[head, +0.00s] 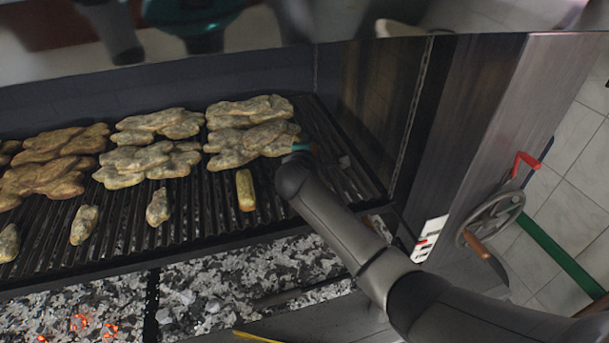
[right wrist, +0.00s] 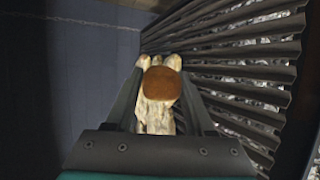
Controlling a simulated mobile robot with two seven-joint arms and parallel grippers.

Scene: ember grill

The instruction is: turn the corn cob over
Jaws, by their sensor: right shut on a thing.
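A short yellow-green corn cob (head: 245,190) lies on the grill grate in the head view, at the right end of a front row of small pieces. My right arm reaches in from the right. Its gripper (head: 300,148) is beyond the cob, at the right edge of the meat piles, with its fingers mostly hidden. In the right wrist view my right gripper (right wrist: 160,95) is shut on a pale, browned piece (right wrist: 155,118). A round orange-brown patch (right wrist: 162,83) shows in front of it; I cannot tell exactly what it is. My left gripper is not in view.
Several meat piles (head: 150,160) cover the back of the grate (head: 200,215). Several small browned pieces (head: 157,207) lie in front. Glowing embers (head: 78,322) lie below. A steel side panel (head: 470,110) and a hand wheel (head: 492,215) stand at the right.

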